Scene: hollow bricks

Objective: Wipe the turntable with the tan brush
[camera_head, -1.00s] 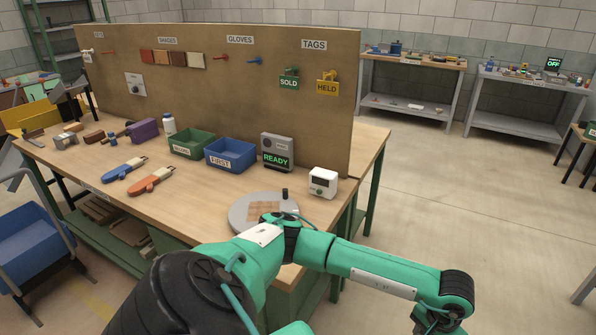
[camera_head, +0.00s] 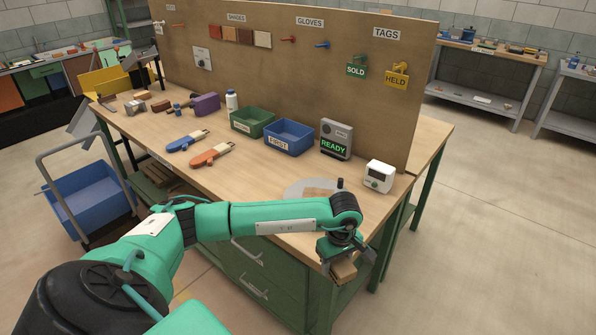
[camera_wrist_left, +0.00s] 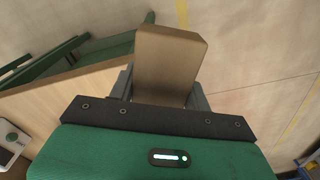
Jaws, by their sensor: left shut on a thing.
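My left gripper (camera_head: 340,256) is shut on the tan brush (camera_head: 343,272), held just off the table's front right corner. In the left wrist view the brush (camera_wrist_left: 168,62) is a plain tan block between the fingers of the gripper (camera_wrist_left: 162,92); any bristles are hidden. The grey round turntable (camera_head: 296,187) lies on the table near the right end, with a brownish patch and a dark upright knob (camera_head: 340,184) at its rim. My left forearm covers its front part. The brush is apart from the turntable. My right gripper is not in view.
Behind the turntable stand a white device (camera_head: 379,176) and a grey box reading READY (camera_head: 336,139). Blue (camera_head: 289,136) and green (camera_head: 252,122) bins and two handled tools (camera_head: 212,154) are further left. A pegboard (camera_head: 300,65) closes off the back.

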